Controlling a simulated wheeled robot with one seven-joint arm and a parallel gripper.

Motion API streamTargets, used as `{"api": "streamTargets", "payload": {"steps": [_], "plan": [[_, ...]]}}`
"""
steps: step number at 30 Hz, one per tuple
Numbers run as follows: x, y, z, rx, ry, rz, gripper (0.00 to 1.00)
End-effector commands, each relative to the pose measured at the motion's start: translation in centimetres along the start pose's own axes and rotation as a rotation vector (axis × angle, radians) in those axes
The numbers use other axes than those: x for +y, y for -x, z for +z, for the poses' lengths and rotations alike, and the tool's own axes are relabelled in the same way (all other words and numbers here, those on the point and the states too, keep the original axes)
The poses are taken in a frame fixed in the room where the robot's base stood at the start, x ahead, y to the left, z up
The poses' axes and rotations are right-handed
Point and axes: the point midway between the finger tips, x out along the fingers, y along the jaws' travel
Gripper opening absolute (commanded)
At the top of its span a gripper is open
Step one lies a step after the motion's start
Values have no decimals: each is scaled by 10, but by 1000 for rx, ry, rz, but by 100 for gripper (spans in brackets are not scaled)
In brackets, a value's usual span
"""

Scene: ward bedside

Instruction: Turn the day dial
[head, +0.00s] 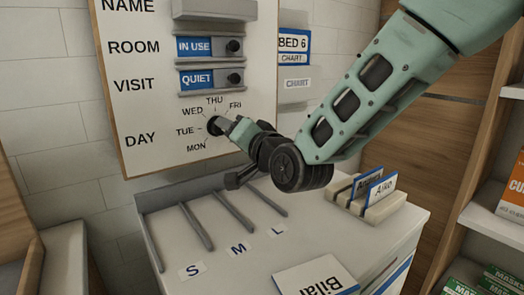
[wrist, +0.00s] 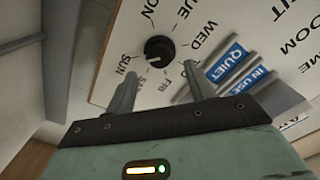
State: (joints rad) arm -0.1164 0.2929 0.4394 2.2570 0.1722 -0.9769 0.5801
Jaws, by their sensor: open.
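The day dial (head: 214,125) is a round black knob low on the white wall board (head: 150,100), with day names around it. In the head view my gripper partly covers it and the labels on its right. In the wrist view the dial (wrist: 159,47) is clear, with a white mark on its lower edge, on the side between FRI and SUN; I cannot tell the exact day. My gripper (head: 231,127) is open at the board. In the wrist view my gripper's fingers (wrist: 160,72) are apart, with the dial just beyond the gap between them, not gripped.
Above the dial are IN USE (head: 195,46) and QUIET (head: 198,80) sliders with black knobs. Below is a white cabinet top (head: 240,255) with S, M, L dividers and a card holder (head: 375,208). Shelves with boxes (head: 508,205) stand at right.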

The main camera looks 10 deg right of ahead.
Motion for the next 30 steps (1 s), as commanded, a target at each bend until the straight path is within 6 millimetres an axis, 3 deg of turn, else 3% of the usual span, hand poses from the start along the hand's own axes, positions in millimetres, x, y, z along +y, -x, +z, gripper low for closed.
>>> {"api": "streamTargets", "payload": {"steps": [12,21,30], "plan": [[1,98,1,2,3,-3,54],[2,118,2,1,0,-1,54],[0,122,0,-1,-1,1,54]]}}
